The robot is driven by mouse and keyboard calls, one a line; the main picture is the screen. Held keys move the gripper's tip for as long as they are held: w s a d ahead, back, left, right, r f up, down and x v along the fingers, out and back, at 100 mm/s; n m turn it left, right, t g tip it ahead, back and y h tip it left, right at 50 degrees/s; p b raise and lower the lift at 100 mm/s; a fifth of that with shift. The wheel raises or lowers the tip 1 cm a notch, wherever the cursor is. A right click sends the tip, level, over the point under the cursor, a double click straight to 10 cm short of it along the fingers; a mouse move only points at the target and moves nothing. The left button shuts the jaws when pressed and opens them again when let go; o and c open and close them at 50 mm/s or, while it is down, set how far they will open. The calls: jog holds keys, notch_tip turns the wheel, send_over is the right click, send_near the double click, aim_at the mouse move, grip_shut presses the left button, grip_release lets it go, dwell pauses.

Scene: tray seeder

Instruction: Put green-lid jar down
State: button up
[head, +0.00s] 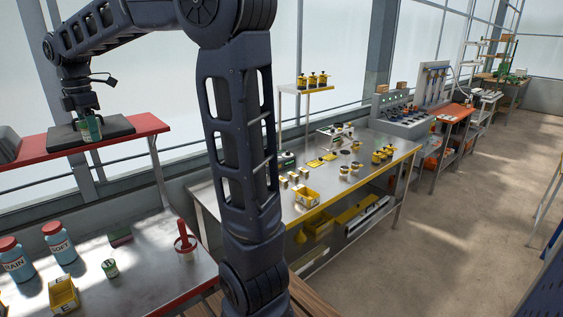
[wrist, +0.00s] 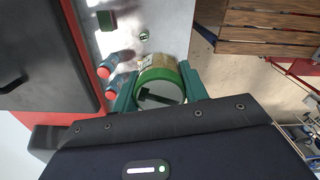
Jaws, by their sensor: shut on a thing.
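The green-lid jar (head: 91,131) is in my gripper (head: 88,118) at the left of the head view, in front of the dark pad on the red shelf. I cannot tell whether its base touches the pad. In the wrist view the jar (wrist: 158,66) shows its green rim and part of a tan label between the two green fingers of my gripper (wrist: 159,88). The fingers are closed against both sides of the jar. The jar's underside is hidden.
The red shelf (head: 150,124) carries the dark pad (head: 62,137). Below it, a metal bench (head: 145,262) holds blue red-lidded bottles (head: 60,243), a yellow bin (head: 63,294), a small green tin (head: 110,268) and a red-handled tool (head: 184,240).

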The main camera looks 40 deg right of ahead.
jog(key=w+d+m, duration=0.2)
jog(key=w+d, duration=0.4)
jog(key=d, duration=0.1)
jog(key=w+d+m, duration=0.3)
jog(key=w+d, duration=0.3)
jog(key=d, duration=0.2)
jog(key=w+d+r+m, duration=0.1)
jog(key=w+d+m, duration=0.1)
jog(key=w+d, duration=0.4)
jog(key=shift+w+d, duration=0.35)
jog(key=shift+d, duration=0.3)
jog(key=w+d+f+m, duration=0.1)
jog(key=w+d+m, duration=0.25)
jog(key=d, duration=1.05)
jog(key=w+d+f+m, duration=0.2)
jog(key=w+d+m, duration=0.15)
jog(key=d, duration=0.95)
jog(key=f, duration=4.5)
jog(key=shift+s+f, duration=0.25)
jog(key=shift+f, duration=0.1)
jog(key=o, duration=0.6)
jog(key=shift+f, duration=0.15)
jog(key=o, duration=0.4)
